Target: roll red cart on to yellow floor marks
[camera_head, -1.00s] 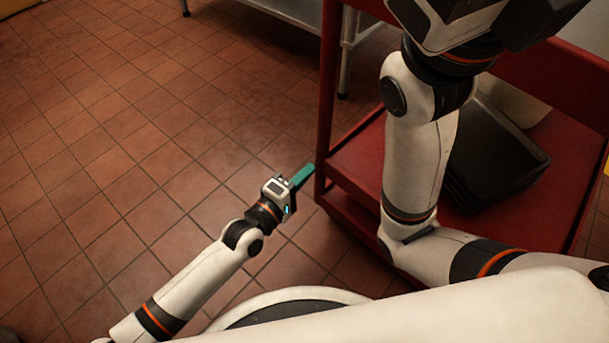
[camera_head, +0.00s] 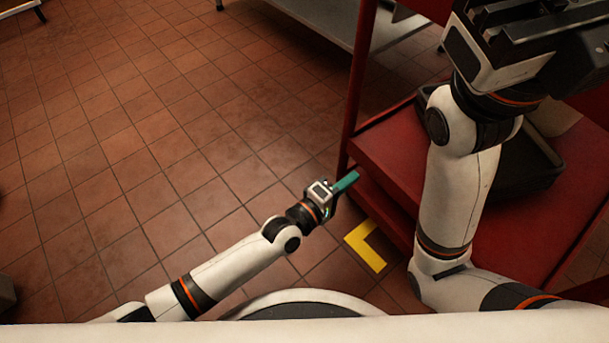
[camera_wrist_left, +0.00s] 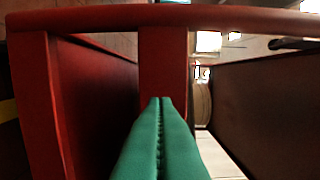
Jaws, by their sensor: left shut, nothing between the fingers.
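A yellow L-shaped floor mark (camera_head: 364,254) shows on the tiles beside the cart's lower near left corner. My left gripper (camera_head: 347,181) has green fingers, shut and empty, at the cart's near left post; contact is unclear. In the left wrist view, the shut fingers (camera_wrist_left: 160,105) point at a red upright (camera_wrist_left: 163,65) of the cart. My right gripper (camera_head: 530,30) is above the cart at top right; its jaw state is unclear. The wheels are hidden.
Dark trays (camera_head: 530,170) and a pale container (camera_head: 555,117) sit on the cart's shelf. A metal table (camera_head: 320,15) stands behind the cart. Open tiled floor (camera_head: 130,150) lies to the left.

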